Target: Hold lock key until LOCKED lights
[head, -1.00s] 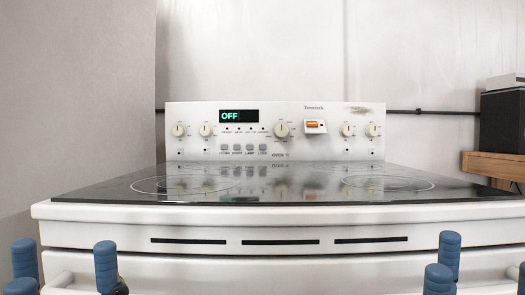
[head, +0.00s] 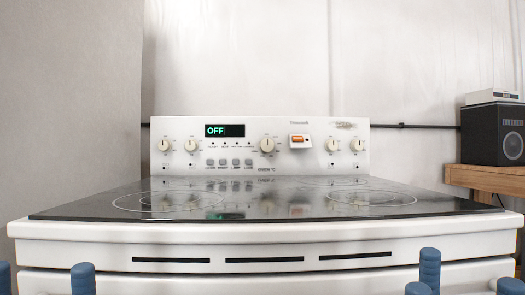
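A white stove has an upright control panel (head: 310,155) at its back. A row of small grey keys sits below the display; the rightmost key (head: 249,162) seems to be labelled LOCK, though the print is tiny. The dark display (head: 225,131) reads OFF in green, and I see no LOCKED light lit. My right gripper (head: 468,276) shows as blue fingertips spread apart at the lower right. My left gripper (head: 44,279) shows as blue fingertips spread apart at the lower left. Both are in front of the stove, far from the keys, and seem empty.
The black glass cooktop (head: 270,205) is bare and lies between my grippers and the panel. Several round knobs (head: 267,145) and an orange switch (head: 297,139) flank the keys. A speaker (head: 495,134) stands on a wooden shelf (head: 490,179) at the right.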

